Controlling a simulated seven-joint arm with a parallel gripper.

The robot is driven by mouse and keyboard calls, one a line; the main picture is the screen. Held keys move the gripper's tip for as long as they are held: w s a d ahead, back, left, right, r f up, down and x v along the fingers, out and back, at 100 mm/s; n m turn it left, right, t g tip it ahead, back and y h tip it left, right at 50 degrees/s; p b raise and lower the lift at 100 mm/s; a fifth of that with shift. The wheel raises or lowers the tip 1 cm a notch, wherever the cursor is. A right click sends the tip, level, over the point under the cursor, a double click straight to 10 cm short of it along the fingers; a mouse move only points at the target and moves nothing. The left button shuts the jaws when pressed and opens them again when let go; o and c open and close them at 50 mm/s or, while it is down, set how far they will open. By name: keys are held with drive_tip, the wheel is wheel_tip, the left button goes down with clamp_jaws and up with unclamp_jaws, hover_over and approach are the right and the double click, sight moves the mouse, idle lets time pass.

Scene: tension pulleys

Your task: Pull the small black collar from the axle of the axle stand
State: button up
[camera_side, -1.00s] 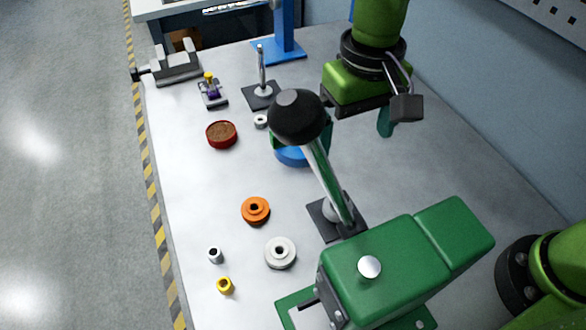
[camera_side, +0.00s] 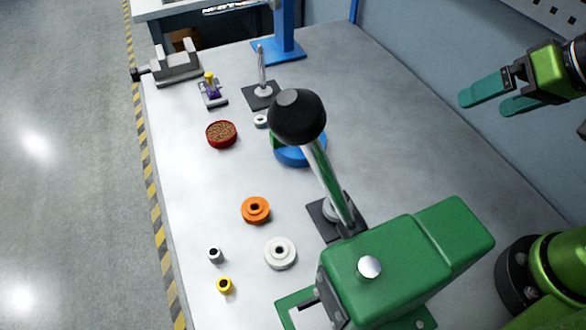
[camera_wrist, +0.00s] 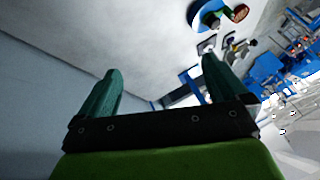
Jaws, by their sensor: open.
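One axle stand (camera_side: 250,98), a dark square plate with a grey hub and upright silver axle, is at the back of the bench. A similar dark plate with a grey hub (camera_side: 318,222) is nearer, partly hidden by a lever. I cannot make out the small black collar on either; the nearer axle is mostly hidden. My gripper (camera_side: 483,104) is open and empty in the air at the right, near the wall and well away from both stands. Its two teal fingers show spread in the wrist view (camera_wrist: 162,67), with nothing between them.
A green press (camera_side: 400,262) and its black-knobbed lever (camera_side: 297,118) stand in front. The bench's right middle is clear.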

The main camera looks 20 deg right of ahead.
drive_tip(key=shift+s+d+r+m+t, duration=0.15)
drive_tip(key=shift+d+m, duration=0.05)
drive_tip(key=shift+d, duration=0.15)
drive_tip(key=shift+s+d+r+m+t, duration=0.1)
drive_tip(key=shift+d+r+m+t, duration=0.1)
drive_tip(key=shift+d, duration=0.15)
drive_tip(key=shift+c, duration=0.3)
drive_tip(key=shift+d+r, duration=0.15)
drive_tip(key=shift+c, duration=1.1)
drive_tip(key=a, duration=0.1)
drive_tip(key=w+a+f+n+g, duration=0.1)
drive_tip(key=a, duration=0.1)
drive_tip(key=shift+f, duration=0.15)
drive_tip(key=c, duration=0.4)
drive_tip(key=w+a+f+g+h, duration=0.1)
drive_tip(key=w+a+g, duration=0.15)
drive_tip(key=a, duration=0.75)
drive_tip(key=w+a+g+h, duration=0.15)
drive_tip(key=a+g, duration=0.25)
drive_tip(key=a, duration=0.7)
drive_tip(key=f, duration=1.6)
drive_tip(key=shift+w+d+f, duration=0.25)
drive_tip(key=shift+w+f, duration=0.1)
drive_tip(key=shift+w, duration=0.05)
